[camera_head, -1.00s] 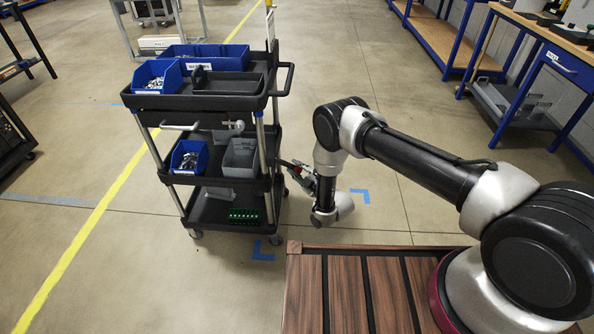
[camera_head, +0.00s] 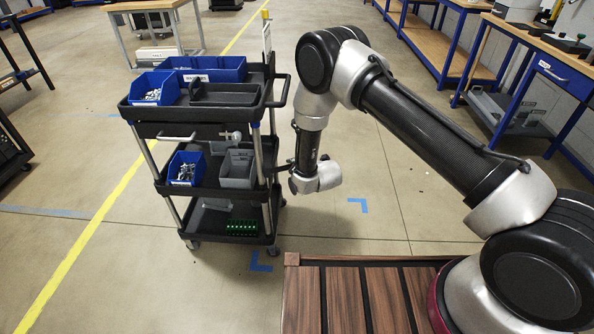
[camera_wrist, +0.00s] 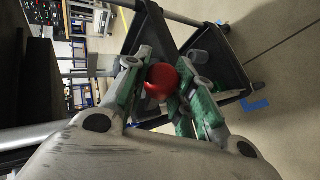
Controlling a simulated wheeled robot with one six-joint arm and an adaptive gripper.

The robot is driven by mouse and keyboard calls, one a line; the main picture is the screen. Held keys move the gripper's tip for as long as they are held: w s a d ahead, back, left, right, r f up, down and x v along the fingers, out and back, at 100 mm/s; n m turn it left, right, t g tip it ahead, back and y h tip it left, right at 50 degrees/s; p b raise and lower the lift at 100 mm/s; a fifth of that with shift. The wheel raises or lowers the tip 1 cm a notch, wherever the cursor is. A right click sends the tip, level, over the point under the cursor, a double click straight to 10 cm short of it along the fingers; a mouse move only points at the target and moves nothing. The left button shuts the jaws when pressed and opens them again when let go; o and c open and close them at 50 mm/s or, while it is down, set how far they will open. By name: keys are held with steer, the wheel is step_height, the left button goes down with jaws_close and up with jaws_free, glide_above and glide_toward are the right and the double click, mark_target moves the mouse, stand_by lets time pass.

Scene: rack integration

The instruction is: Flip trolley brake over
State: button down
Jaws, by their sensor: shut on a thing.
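The black trolley (camera_head: 190,113) stands left of my arm in the head view, upright on the floor. In the wrist view, a red ball-shaped knob (camera_wrist: 162,82) sits between the green-padded fingers of my gripper (camera_wrist: 166,66). My gripper is shut on this knob, which appears to be the handle of the trolley brake. The rest of the brake is hidden behind the knob and fingers. In the head view my wrist is beside the trolley's right side, near its middle shelf, and the fingers are mostly hidden. Trolley shelves (camera_wrist: 228,62) also show beyond the fingers in the wrist view.
The trolley carries blue bins (camera_head: 155,90), a grey bin (camera_head: 238,170) and a green board (camera_head: 242,228) on its bottom shelf. A blue-framed workbench (camera_head: 545,62) stands at the right. The floor around the trolley is mostly clear, with blue corner tape marks.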

steer(key=shift+a+r+n+h, duration=0.4)
steer(key=shift+r+n+h, duration=0.15)
steer(key=shift+r, duration=0.2)
steer(key=c, duration=1.1)
jaws_free()
steer(key=shift+c, duration=0.2)
steer(key=v, duration=1.2)
steer(key=shift+r, duration=0.25)
steer(key=shift+w+a+m, duration=0.1)
steer(key=shift+a+m, duration=0.05)
steer(key=shift+m, duration=0.1)
